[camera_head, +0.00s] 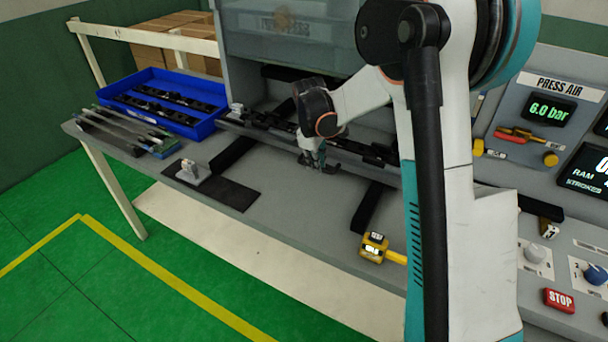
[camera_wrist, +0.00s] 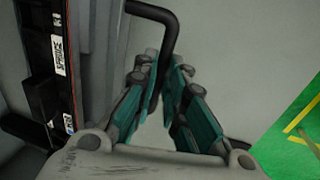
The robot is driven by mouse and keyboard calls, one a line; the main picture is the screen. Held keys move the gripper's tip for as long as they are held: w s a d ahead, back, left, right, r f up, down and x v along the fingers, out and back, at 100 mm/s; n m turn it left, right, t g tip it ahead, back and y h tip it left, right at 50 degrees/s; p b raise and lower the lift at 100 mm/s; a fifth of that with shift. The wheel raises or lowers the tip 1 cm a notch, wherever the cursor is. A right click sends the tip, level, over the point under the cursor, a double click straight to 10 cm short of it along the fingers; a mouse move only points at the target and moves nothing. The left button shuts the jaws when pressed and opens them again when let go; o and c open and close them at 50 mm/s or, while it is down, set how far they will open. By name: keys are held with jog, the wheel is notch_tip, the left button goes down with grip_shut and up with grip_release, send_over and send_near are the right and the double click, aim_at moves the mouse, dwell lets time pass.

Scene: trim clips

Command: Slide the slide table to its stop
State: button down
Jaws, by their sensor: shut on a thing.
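The slide table (camera_head: 270,141) is the long grey strip across the bench under the press guard. It bears a dark, long fixture with black clips, and the fixture's side with small labels shows at the left in the wrist view (camera_wrist: 62,75). A bent black handle (camera_wrist: 165,12) stands out from its edge in the wrist view. My gripper (camera_wrist: 164,68) is shut on this handle, with a teal-backed finger on each side. In the head view my gripper (camera_head: 313,157) is at the table's front side, and the handle is mostly hidden by it.
A blue tray (camera_head: 210,127) with black parts is at the left. A dark mat (camera_head: 237,195) bears a small grey fixture (camera_head: 188,171). A yellow device (camera_head: 374,246) sits at the bench front. A red STOP button (camera_head: 559,299) is on the right panel. The guard (camera_head: 290,50) stands behind.

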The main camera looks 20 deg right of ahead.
aim_at(336, 137)
jog(key=w+d, duration=0.5)
jog(key=w+d+p, duration=0.1)
jog(key=w+d, duration=0.4)
jog(key=d, duration=0.1)
jog(key=shift+w+d, duration=0.1)
jog(key=shift+r, duration=0.1)
jog(key=c, duration=1.7)
grip_release()
jog(key=shift+w+d, duration=0.1)
jog(key=shift+o, duration=0.2)
notch_tip(336, 137, up, 12)
jog(key=s+a, duration=0.1)
jog(key=shift+s+a, duration=0.3)
jog(key=shift+a, duration=0.05)
